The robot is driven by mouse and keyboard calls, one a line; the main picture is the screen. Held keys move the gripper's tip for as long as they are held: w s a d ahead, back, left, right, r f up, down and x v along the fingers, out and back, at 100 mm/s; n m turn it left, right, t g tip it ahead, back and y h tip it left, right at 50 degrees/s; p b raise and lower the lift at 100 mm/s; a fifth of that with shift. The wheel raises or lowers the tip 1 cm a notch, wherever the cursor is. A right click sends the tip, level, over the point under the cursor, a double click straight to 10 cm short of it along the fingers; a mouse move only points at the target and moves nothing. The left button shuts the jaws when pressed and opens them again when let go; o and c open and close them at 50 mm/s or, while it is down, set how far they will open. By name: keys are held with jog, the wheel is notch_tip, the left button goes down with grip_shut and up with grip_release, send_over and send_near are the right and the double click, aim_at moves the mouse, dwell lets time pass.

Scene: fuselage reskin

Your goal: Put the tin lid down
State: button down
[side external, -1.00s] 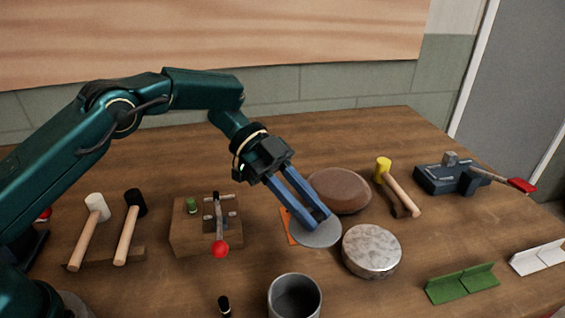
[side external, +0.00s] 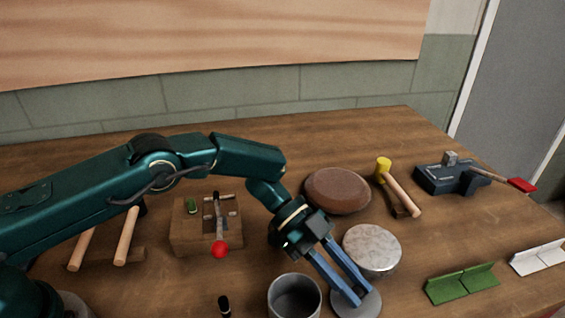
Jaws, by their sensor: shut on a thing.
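The tin lid (side external: 345,304) is a flat grey disc at the lower middle of the side view, near the front of the table. My gripper (side external: 355,292) points down with its blue fingers shut on the lid. The fingertips hide part of the lid. I cannot tell whether the lid touches the table. An open grey metal tin (side external: 295,297) stands just left of the lid.
A round mottled metal block (side external: 372,249) lies right behind the lid, close to my fingers. A brown leather pad (side external: 337,190), a yellow mallet (side external: 398,187) and a wooden block with a red-knobbed lever (side external: 207,228) stand farther back. A green angled piece (side external: 462,283) lies to the right.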

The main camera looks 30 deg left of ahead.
jog(key=c, duration=0.7)
grip_release()
jog(key=shift+f, duration=0.1)
